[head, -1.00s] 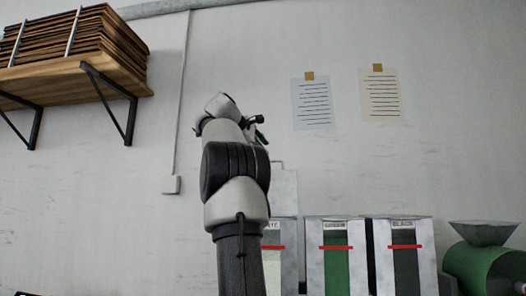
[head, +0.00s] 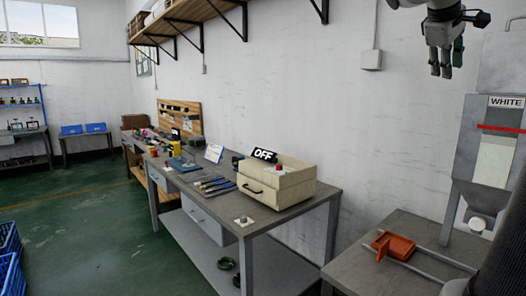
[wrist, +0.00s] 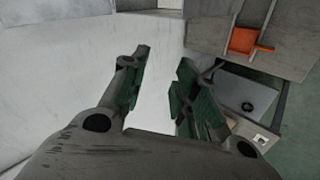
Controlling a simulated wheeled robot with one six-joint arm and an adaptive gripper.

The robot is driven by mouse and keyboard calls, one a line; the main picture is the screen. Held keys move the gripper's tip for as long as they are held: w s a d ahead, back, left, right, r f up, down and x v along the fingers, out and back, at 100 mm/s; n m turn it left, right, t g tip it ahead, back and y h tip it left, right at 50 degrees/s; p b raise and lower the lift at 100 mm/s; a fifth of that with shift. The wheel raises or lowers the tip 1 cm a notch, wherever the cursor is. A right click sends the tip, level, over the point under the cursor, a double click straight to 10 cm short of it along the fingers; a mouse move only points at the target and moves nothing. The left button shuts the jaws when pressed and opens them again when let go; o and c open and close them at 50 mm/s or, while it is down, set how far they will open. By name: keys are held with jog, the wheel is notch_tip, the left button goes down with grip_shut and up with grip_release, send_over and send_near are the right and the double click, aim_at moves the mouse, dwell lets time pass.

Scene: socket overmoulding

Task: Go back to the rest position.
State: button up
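My gripper (head: 446,66) hangs at the upper right of the head view, fingers pointing down, in front of the white wall and left of the dispenser marked WHITE. In the wrist view my gripper (wrist: 163,60) has its two green-padded fingers apart with nothing between them. It touches nothing that I can see. Most of my arm is outside the head view.
An orange tray (head: 395,245) sits by two rails on the grey table (head: 365,270), beside the WHITE dispenser (head: 491,145). A bench (head: 290,217) holds a cream box (head: 276,181) with an OFF sign and several tools. The green floor (head: 90,230) is open at left.

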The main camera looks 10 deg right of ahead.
jog(key=s+a+f+m+y, duration=0.1)
jog(key=s+a+f, duration=0.4)
jog(key=f, duration=0.5)
jog(key=s+a+f+m+y, duration=0.1)
jog(key=s+a+f+y, duration=0.3)
jog(key=a+f, duration=0.5)
jog(key=s+a+f+m+y, duration=0.1)
jog(key=s+a+f+y, duration=0.1)
jog(key=s+a+f, duration=0.5)
notch_tip(320, 180, down, 6)
jog(key=shift+s+a+r+g+y, duration=0.2)
jog(key=shift+s+g+y, duration=0.15)
jog(key=shift+s, duration=0.35)
